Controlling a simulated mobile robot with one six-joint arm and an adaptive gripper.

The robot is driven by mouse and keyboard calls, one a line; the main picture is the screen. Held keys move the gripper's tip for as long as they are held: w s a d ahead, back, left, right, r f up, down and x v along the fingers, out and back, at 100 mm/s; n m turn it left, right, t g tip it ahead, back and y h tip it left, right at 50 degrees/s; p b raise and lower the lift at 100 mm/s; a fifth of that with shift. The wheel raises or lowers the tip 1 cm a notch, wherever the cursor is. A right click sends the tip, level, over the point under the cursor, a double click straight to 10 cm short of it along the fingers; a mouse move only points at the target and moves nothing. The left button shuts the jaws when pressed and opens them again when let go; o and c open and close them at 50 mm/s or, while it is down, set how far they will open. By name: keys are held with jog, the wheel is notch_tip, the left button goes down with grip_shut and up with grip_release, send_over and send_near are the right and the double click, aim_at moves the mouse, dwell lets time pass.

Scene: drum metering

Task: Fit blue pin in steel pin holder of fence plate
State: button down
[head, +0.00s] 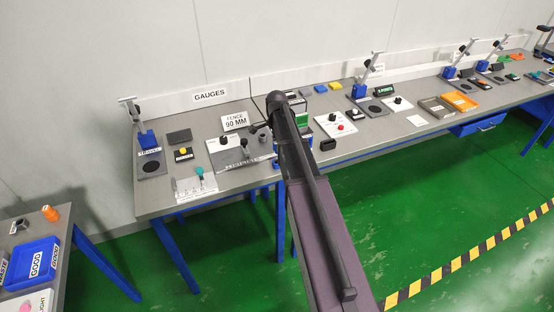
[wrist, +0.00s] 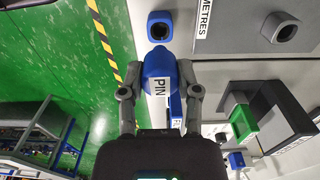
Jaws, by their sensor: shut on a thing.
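In the wrist view my gripper (wrist: 160,70) is shut on the blue pin (wrist: 155,65), which carries a white PIN label. Ahead of the pin is a blue-rimmed square socket (wrist: 160,16) with a dark round opening, apart from the pin. A grey steel-looking holder (wrist: 280,28) with a dark hole stands to the right on the grey plate (wrist: 240,42), near a METRES label. I cannot tell which of these is the task's holder. In the head view the fence plate (head: 226,160) lies on the bench below the FENCE 90 MM sign (head: 235,121); my arm hides the gripper and pin.
A black box (wrist: 285,108) with a green block (wrist: 243,122) stands right of my gripper in the wrist view. In the head view, a pale plate with a red knob (head: 340,127) lies right of my arm. Green floor (head: 400,190) is open before the bench.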

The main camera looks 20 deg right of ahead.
jog(key=shift+r+p, duration=1.5)
jog(key=shift+r, duration=0.15)
